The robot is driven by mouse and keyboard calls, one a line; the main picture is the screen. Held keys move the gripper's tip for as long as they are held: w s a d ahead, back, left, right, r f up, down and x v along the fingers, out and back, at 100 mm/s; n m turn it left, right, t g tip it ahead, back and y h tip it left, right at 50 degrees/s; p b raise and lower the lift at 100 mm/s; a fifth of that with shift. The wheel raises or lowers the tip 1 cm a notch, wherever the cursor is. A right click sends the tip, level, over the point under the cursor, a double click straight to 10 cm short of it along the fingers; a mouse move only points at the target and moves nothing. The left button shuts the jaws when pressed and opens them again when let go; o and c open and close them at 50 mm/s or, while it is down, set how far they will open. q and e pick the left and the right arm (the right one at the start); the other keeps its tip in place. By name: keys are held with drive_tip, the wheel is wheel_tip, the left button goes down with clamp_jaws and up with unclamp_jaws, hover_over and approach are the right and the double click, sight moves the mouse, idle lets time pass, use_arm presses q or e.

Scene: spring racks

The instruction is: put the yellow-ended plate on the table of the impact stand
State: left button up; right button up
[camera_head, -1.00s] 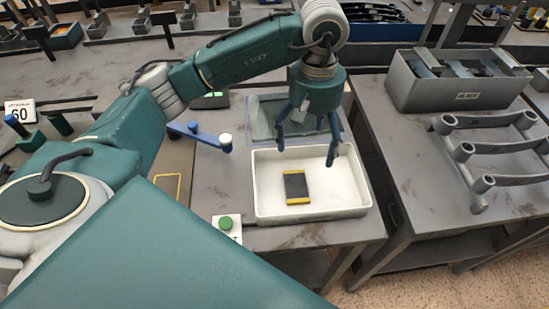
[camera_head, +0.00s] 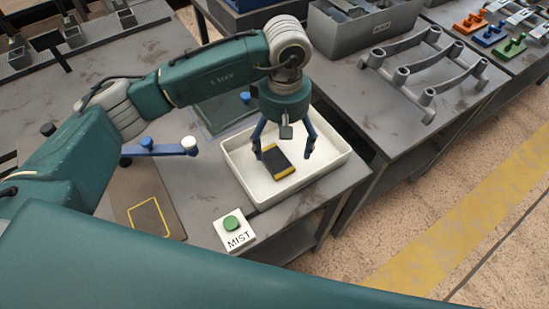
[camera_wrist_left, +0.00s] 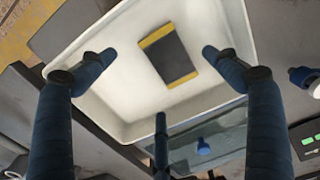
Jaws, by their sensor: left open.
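The yellow-ended plate (camera_head: 279,164) is a dark slab with yellow ends, lying flat in a white tray (camera_head: 231,178). It also shows in the left wrist view (camera_wrist_left: 168,56). My left gripper (camera_head: 282,155) is open above the tray, fingers pointing down on either side of the plate. A brown base (camera_head: 126,196) with a yellow outlined square, perhaps the impact stand's table, lies left of the tray. My right gripper is not in view.
A blue bar with a white knob (camera_head: 189,143) reaches over the bench beside the brown base. A green button on a block marked MIST (camera_head: 234,233) stands at the bench's front. A clear panel (camera_head: 215,112) is behind the tray. A grey rack (camera_head: 432,62) is on the right-hand bench.

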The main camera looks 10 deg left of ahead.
sight(280, 157)
use_arm(q)
drive_tip(key=f+p, duration=0.1)
drive_tip(key=f, duration=0.2)
drive_tip(key=f+p, duration=0.1)
drive_tip(key=f, duration=0.1)
drive_tip(key=shift+w+a+f+p, duration=0.1)
drive_tip(key=shift+a+f+p, duration=0.2)
drive_tip(key=shift+a, duration=0.05)
drive_tip(key=shift+f, duration=0.2)
drive_tip(key=c, duration=2)
drive_tip(key=shift+w+r, duration=0.1)
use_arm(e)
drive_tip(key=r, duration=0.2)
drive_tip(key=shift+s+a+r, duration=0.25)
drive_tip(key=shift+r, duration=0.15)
